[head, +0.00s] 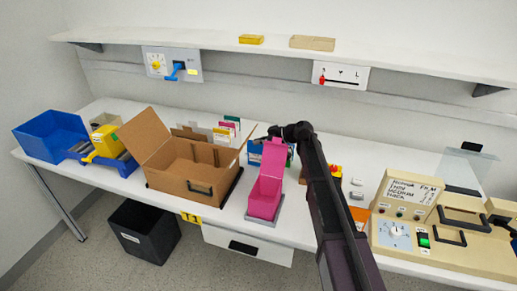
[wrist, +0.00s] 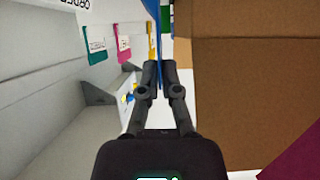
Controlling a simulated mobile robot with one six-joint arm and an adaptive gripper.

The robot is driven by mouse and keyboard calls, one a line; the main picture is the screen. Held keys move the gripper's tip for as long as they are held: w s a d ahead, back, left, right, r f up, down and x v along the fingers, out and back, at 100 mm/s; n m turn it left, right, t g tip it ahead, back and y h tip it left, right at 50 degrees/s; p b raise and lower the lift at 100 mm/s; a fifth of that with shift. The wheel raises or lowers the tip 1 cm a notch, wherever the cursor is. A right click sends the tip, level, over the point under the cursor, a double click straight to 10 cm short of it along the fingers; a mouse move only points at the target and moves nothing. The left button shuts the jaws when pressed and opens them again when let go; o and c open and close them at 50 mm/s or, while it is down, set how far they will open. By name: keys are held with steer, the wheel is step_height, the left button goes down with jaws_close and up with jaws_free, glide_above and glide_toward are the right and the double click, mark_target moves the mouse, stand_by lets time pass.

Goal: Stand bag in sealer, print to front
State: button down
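My gripper (wrist: 161,68) has its two fingers close together on the edge of a thin blue sheet, which appears to be the bag (wrist: 157,30). In the head view my gripper (head: 272,131) is behind the pink box, and blue parts of the bag (head: 256,159) show beside the box's raised lid. The lid hides much of the bag, and its print side cannot be told. The beige machine (head: 450,252) at the right, apparently the sealer, has a film-thickness label, a dial, a green switch and dark handles. My gripper is far to its left.
The pink box (head: 264,199) and an open cardboard box (head: 188,180) stand close by. Coloured cards (head: 225,131) stand behind. A blue bin (head: 50,136) is far left. A shelf (head: 300,51) runs above. A clear panel (head: 467,164) rises behind the machine.

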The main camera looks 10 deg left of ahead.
steer(key=shift+f+b, duration=0.5)
steer(key=shift+f, duration=0.55)
steer(key=c, duration=0.8)
jaws_free()
steer(key=shift+r, duration=0.2)
steer(key=shift+d+r+p, duration=0.35)
steer(key=shift+d, duration=0.15)
steer(key=w+p+v, duration=0.1)
steer(key=p+v, duration=0.3)
steer(key=v, duration=0.7)
steer(key=shift+s+p, duration=0.3)
steer(key=shift+s, duration=0.15)
steer(key=shift+o, duration=0.2)
steer(key=shift+f, duration=0.1)
